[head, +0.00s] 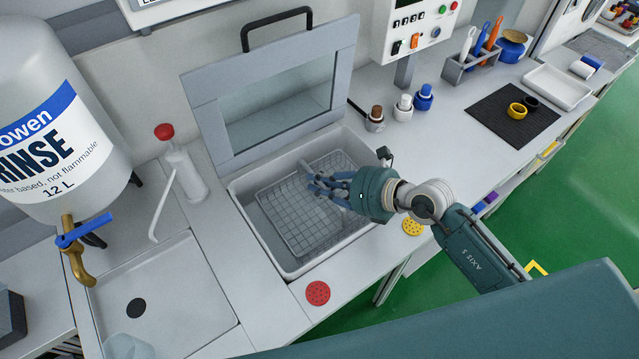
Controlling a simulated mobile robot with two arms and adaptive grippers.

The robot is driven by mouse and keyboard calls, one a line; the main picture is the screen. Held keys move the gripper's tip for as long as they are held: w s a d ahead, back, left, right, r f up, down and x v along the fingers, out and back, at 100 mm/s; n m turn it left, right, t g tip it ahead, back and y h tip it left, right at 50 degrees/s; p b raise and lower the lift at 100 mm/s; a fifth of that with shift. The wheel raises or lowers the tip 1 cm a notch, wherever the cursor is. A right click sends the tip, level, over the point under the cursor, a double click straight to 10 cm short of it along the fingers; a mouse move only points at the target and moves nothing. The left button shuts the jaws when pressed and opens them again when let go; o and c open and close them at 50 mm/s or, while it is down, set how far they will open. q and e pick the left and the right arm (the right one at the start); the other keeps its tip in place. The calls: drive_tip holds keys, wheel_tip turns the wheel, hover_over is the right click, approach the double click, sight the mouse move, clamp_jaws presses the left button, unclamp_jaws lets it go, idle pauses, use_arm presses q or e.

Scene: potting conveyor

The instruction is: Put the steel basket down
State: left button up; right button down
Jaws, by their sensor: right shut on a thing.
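The steel basket (290,216) is a wire mesh basket inside the light grey tank (296,268), below the tank's rim as far as I can see. The exact grip point is partly hidden by the fingers. I cannot tell whether the basket touches the tank floor. My left gripper is not in view.
The tank's hinged lid (277,95) stands open behind it. Small bottles (403,108) stand right of the lid. A red disc (317,293) lies in front.

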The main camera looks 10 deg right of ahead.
drive_tip(key=shift+f, duration=0.4)
drive_tip(key=shift+f, duration=0.4)
drive_tip(key=shift+f+b, duration=0.1)
drive_tip(key=shift+b, duration=0.2)
drive_tip(key=c, duration=1.7)
unclamp_jaws()
